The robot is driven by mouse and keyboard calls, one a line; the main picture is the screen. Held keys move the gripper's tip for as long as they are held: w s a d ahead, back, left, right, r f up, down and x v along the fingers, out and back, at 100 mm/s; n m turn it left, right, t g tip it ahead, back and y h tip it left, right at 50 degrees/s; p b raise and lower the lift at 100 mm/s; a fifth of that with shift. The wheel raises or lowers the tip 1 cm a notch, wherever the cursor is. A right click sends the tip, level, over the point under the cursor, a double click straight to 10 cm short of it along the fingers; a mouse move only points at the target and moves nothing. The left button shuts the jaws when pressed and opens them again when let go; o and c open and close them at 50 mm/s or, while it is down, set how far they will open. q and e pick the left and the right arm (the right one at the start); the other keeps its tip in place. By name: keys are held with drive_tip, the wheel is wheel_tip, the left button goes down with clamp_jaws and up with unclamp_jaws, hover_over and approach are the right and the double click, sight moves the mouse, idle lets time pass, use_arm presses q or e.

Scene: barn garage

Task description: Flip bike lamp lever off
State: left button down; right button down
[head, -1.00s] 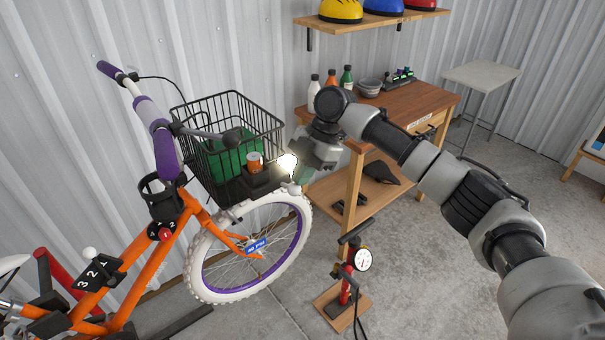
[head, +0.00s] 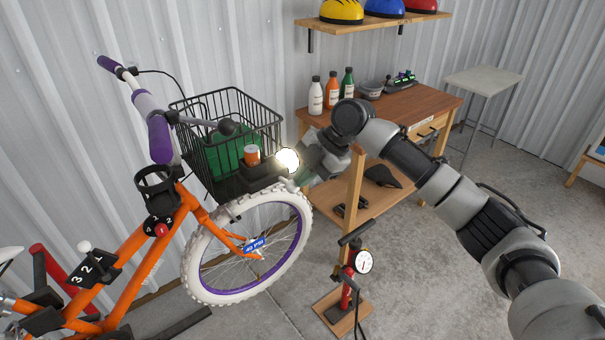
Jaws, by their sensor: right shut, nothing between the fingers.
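The bike lamp (head: 287,160) glows bright white at the front of the black wire basket (head: 228,150) on the orange bike (head: 150,245). My right gripper (head: 304,178) is just right of and below the lamp, with its fingers close to the lamp's base. It is shut and holds nothing. Whether the fingertips touch the lamp or a lever cannot be told. The lever itself is too small or hidden to make out. My left gripper is not in view.
A wooden workbench (head: 420,105) with bottles and a bowl stands behind my right arm. A red floor pump (head: 347,285) stands below the arm. A shelf (head: 385,20) with helmets hangs above. The concrete floor at the right is open.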

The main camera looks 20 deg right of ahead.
drive_tip(key=f+t+b, duration=0.1)
drive_tip(key=b, duration=0.1)
drive_tip(key=f+n+t+y+b, duration=0.1)
drive_tip(key=t+b, duration=0.1)
drive_tip(key=b, duration=0.1)
drive_tip(key=shift+s+d+f+y, duration=0.15)
drive_tip(key=shift+s+f+y, duration=0.05)
drive_tip(key=shift+s+y, duration=0.15)
drive_tip(key=shift+r+p, duration=0.75)
drive_tip(key=shift+r, duration=0.05)
